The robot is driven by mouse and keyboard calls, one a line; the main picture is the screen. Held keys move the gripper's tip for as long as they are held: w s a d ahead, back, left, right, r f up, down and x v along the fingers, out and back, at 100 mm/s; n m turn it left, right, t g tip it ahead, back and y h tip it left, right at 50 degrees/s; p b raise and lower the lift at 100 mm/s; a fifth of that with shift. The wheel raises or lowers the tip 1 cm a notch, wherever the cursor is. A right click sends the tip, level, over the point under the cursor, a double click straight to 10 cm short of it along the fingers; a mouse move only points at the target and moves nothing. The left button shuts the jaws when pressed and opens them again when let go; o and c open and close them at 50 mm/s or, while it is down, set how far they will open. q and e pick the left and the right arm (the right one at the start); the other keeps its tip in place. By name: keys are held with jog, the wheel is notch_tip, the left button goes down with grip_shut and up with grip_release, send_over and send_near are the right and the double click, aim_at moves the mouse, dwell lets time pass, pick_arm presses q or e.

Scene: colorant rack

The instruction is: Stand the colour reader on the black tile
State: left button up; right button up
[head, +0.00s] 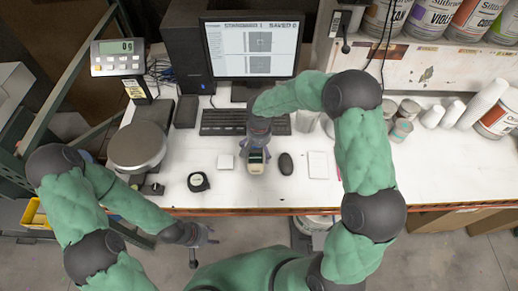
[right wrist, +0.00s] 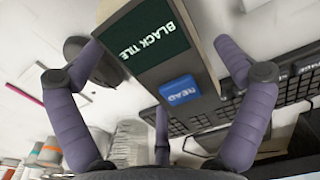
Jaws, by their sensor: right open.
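The colour reader (head: 256,163) sits on the white bench in front of the keyboard, with a pale lower end. In the right wrist view the reader (right wrist: 150,45) has a dark green screen reading "BLACK TILE" and a blue READ button. My right gripper (head: 258,143) is above the reader, its open fingers (right wrist: 158,55) on either side of the reader's body. A small white square tile (head: 225,161) lies left of the reader. I cannot make out the black tile for certain. My left gripper (head: 207,235) hangs low, off the bench's front edge; its finger opening is unclear.
A tape measure (head: 199,182) and a dark mouse (head: 286,163) lie nearby, with a pale card (head: 318,165) further right. A round scale plate (head: 137,147) is at left; cups and cans (head: 402,129) stand at right. The keyboard (head: 222,122) lies behind.

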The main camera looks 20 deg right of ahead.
jog(key=shift+r, duration=0.1)
notch_tip(320, 180, up, 12)
dwell(0.5)
